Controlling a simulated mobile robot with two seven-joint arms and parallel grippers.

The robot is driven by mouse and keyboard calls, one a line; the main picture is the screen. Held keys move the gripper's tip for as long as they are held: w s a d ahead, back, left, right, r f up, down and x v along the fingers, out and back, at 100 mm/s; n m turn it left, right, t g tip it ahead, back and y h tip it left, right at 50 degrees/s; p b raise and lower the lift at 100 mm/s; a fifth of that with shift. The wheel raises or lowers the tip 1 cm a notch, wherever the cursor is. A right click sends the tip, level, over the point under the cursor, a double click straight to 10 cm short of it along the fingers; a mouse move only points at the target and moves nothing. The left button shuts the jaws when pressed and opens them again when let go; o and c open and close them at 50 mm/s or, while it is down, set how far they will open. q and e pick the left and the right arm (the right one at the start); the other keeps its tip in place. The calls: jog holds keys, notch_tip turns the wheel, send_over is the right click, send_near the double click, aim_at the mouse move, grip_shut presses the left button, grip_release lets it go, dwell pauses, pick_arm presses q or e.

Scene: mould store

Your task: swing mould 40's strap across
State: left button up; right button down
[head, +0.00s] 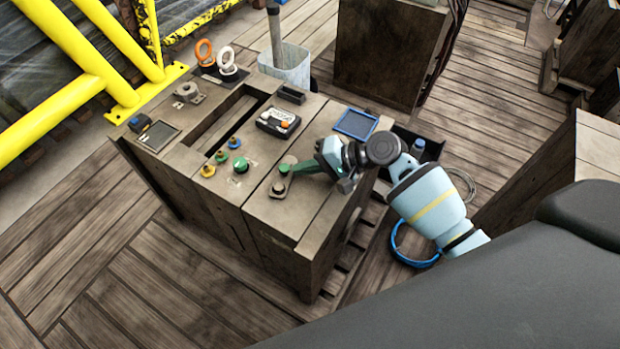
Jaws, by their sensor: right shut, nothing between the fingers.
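The mould (235,205) is a brown-grey block in two halves, standing on the plank floor; I cannot read a number on it. The gripper is shut with nothing held, low over the right part of the mould top. I cannot tell whether it touches the bar. My left gripper is out of view.
Yellow railing (85,60) is at left. The floor in front is clear.

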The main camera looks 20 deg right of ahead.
jog(key=shift+w+f+n+g, duration=0.2)
jog(key=shift+w+n+g, duration=0.1)
jog(key=shift+n+g, duration=0.15)
jog(key=shift+w+a+r+n+g+y+b, duration=0.1)
jog(key=shift+w+a+n+g+y+b, duration=0.15)
jog(key=shift+w+n+g+y+b, duration=0.15)
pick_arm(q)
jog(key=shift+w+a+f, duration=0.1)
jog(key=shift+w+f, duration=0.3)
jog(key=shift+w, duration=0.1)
pick_arm(e)
jog(key=shift+w+a, duration=0.15)
jog(key=shift+a, duration=0.05)
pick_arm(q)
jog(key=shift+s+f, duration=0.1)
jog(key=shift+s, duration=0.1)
pick_arm(e)
jog(key=shift+w, duration=0.1)
jog(key=shift+d+r, duration=0.1)
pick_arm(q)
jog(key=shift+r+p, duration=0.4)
pick_arm(e)
jog(key=v, duration=0.7)
jog(key=shift+d+r, duration=0.15)
jog(key=shift+d, duration=0.05)
